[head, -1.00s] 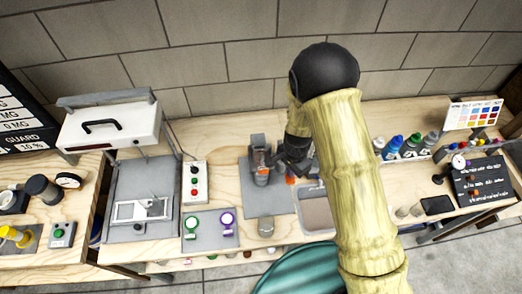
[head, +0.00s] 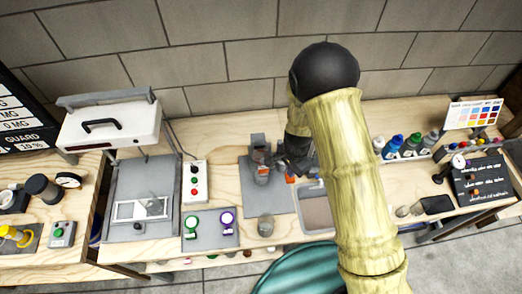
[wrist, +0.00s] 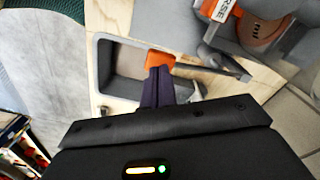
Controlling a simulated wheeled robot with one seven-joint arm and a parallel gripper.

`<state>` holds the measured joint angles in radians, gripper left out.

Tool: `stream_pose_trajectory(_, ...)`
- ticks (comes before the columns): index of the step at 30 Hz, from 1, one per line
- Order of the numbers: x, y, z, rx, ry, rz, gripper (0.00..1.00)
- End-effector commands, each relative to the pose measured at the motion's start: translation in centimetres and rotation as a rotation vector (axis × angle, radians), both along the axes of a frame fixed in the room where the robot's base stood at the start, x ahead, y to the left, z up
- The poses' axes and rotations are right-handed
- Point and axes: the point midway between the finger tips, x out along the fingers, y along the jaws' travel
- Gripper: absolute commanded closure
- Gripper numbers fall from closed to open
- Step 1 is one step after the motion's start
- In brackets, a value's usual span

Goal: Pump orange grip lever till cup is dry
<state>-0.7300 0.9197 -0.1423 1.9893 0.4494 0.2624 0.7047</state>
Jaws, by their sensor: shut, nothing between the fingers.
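The orange grip (wrist: 160,60) sits on the end of a dark lever (wrist: 212,68) over the sink's edge in the wrist view. It shows small in the head view (head: 290,179). My gripper (wrist: 160,72) is shut and empty, its dark fingertips right at the grip; whether they touch it I cannot tell. In the head view my gripper (head: 296,165) is partly hidden by my arm. The lever belongs to a grey pump stand (head: 258,148) with a cup (head: 262,174). The cup's round top (wrist: 268,30) looks orange-brown in the wrist view; its liquid level is unclear.
A sink (head: 315,212) lies to the right of the stand's grey mat (head: 250,195). A small jar (head: 266,226) stands at the mat's front. Bottles (head: 397,145) stand right of my arm.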

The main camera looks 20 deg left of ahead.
Motion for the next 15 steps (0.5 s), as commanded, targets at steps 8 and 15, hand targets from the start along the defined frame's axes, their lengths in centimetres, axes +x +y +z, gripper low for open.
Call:
stream_pose_trajectory(8, 0.0, 0.0, -1.5, 0.000, 0.000, 0.000, 1.00)
stream_pose_trajectory(15, 0.0, 0.0, -2.7, 0.000, 0.000, 0.000, 1.00)
